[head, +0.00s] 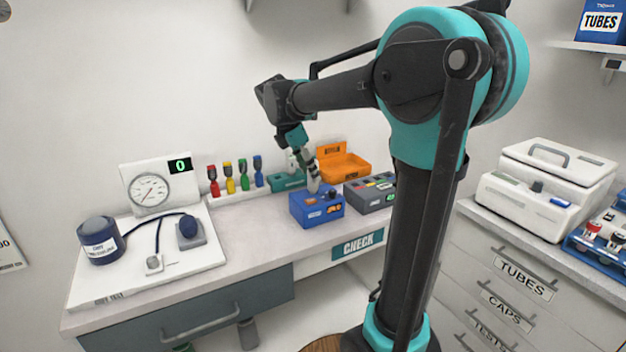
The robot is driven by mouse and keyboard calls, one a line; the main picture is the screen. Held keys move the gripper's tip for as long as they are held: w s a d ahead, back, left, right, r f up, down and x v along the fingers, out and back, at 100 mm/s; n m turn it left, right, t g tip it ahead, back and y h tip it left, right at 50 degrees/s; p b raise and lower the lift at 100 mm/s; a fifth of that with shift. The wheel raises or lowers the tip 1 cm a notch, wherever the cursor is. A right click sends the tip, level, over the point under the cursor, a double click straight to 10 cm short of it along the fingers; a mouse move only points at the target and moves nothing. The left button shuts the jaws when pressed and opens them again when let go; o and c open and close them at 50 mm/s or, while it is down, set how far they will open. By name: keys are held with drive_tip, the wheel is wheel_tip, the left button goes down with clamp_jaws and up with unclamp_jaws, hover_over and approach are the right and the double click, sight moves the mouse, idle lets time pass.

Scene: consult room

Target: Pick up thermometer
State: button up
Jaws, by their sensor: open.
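My gripper (308,164) is small in the head view. It points down over the blue box (316,210) on the desk, and its jaws are open. A pale upright piece (313,182) stands at the top of the blue box, right under my fingers. It may be the thermometer, but it is too small to be sure. I cannot tell whether the fingers touch it or are around it. Another pale upright item (291,160) stands behind, at the green box (288,181).
A grey box (369,197) and an orange open case (343,169) stand close beside the blue box. Colored bottles (230,182) line the wall. A gauge board (160,190) with a dark cuff (99,240) fills the desk's left. The desk's front middle (262,240) is clear.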

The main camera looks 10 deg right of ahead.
sight(317, 190)
drive_tip(key=shift+x, duration=2.35)
drive_tip(key=shift+s+a, duration=0.1)
drive_tip(key=shift+a, duration=0.1)
clamp_jaws()
